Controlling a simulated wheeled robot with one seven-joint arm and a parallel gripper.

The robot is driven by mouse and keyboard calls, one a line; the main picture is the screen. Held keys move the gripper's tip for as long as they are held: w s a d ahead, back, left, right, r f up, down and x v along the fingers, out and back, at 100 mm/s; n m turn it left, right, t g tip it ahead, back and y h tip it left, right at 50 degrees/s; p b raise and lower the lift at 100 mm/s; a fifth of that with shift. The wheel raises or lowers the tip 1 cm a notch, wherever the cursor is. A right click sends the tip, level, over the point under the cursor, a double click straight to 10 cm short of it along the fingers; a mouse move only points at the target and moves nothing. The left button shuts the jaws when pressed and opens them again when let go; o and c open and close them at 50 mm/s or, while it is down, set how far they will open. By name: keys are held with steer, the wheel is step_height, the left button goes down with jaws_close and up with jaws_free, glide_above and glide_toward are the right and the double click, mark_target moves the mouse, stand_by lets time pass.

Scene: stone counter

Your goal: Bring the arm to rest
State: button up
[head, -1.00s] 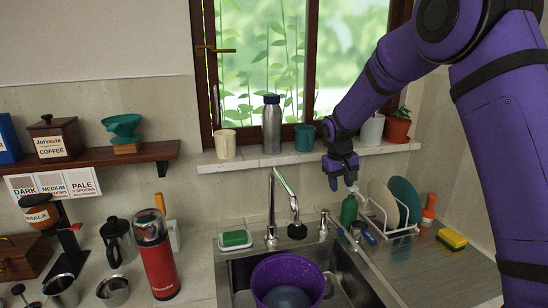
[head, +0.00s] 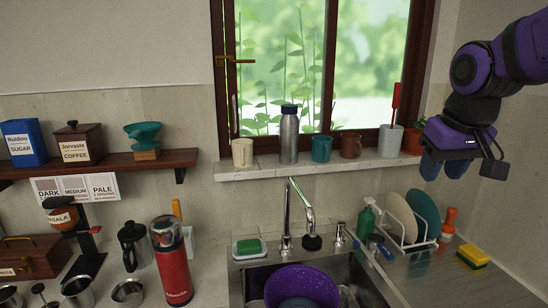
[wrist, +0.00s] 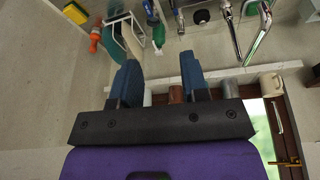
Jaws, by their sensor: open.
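My gripper (head: 441,167) is at the right side of the head view, raised in front of the window sill's right end, above the dish rack. Its two blue fingers also show in the wrist view (wrist: 160,78), spread apart with nothing between them. My purple arm comes in from the upper right and partly hides the terracotta plant pot (head: 412,140).
On the sill (head: 270,166) stand a cream cup (head: 242,152), a steel bottle (head: 289,137), a teal mug (head: 321,149), a brown mug (head: 351,146) and a white pot (head: 390,139). Below are a faucet (head: 288,215), a sink with a purple basin (head: 285,276), and a dish rack (head: 412,240).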

steer(key=s+t, duration=0.1)
steer(key=s, duration=1.4)
steer(key=shift+s+d+f+m+t, duration=0.2)
steer(key=shift+d+f+m+t, duration=0.1)
steer(key=shift+f, duration=0.1)
